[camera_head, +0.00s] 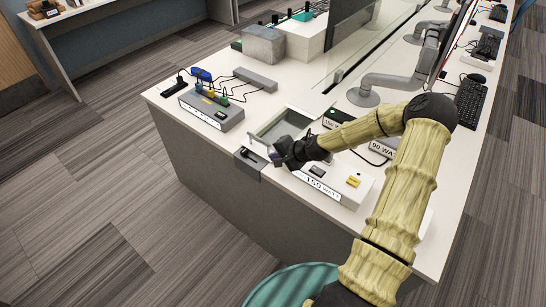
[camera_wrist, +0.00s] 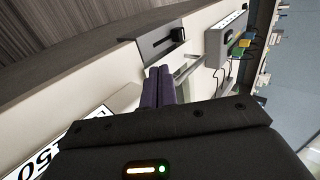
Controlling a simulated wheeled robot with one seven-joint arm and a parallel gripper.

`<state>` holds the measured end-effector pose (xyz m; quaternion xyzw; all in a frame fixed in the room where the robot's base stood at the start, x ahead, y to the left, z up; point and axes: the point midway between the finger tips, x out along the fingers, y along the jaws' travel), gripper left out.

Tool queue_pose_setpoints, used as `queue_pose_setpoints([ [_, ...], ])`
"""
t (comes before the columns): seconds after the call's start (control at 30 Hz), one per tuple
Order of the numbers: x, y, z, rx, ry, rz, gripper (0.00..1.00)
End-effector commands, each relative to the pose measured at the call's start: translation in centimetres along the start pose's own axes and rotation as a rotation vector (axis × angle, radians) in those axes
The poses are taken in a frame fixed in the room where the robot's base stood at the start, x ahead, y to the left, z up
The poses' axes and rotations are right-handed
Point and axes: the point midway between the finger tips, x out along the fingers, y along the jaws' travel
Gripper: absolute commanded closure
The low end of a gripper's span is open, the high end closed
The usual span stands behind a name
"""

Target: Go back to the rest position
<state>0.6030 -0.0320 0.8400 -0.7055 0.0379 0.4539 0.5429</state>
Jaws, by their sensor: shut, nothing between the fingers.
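My gripper (camera_head: 275,157) is at the end of my yellow-sleeved arm in the head view, low over the front part of the white desk (camera_head: 163,97). It is beside a small dark switch unit (camera_head: 249,161) at the desk's front edge. In the wrist view the two purple fingers of my gripper (camera_wrist: 159,72) are together with nothing between them. The switch unit (camera_wrist: 169,44) lies just beyond them. Whether the fingertips touch anything is not clear.
A grey open tray (camera_head: 262,131) is just behind my gripper. A "150 WATT" box (camera_head: 335,185) is to its right, under my forearm. A grey box with plugs (camera_head: 212,108) stands to the left. A glass divider and monitor arms (camera_head: 386,84) stand behind. The floor at left is clear.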

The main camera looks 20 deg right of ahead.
Motion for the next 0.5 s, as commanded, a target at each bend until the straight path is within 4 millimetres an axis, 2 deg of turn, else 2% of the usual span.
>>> queue_pose_setpoints([
  [0.37,-0.1,0.0,0.0,-0.003,0.0,0.003,1.0],
  [0.5,-0.6,-0.1,1.1,-0.062,-0.019,0.045,1.0],
])
